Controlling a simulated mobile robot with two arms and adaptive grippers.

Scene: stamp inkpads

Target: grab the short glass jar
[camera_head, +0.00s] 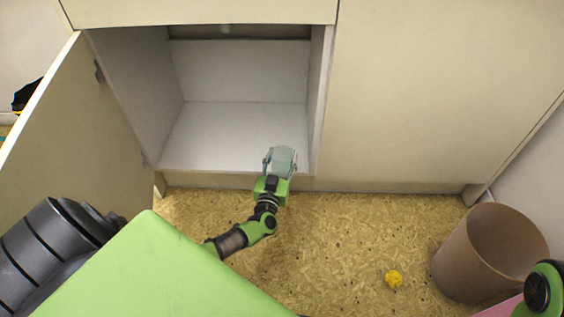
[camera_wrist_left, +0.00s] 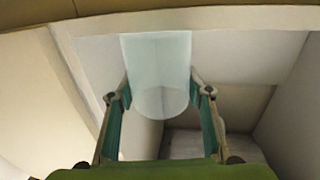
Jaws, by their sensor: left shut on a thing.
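A short, pale bluish glass jar (camera_head: 283,157) is at the front edge of the open cabinet in the head view. My left gripper (camera_head: 280,168) is shut on the jar, with a finger on each side of it. In the left wrist view the translucent jar (camera_wrist_left: 158,75) stands between the two fingers of the left gripper (camera_wrist_left: 160,95). I cannot tell whether the jar touches the cabinet floor. Of my right arm only a small part shows at the lower right edge, and its gripper is not seen.
The open cabinet (camera_head: 240,128) has a bare white interior. Its door (camera_head: 75,140) stands open at the left.

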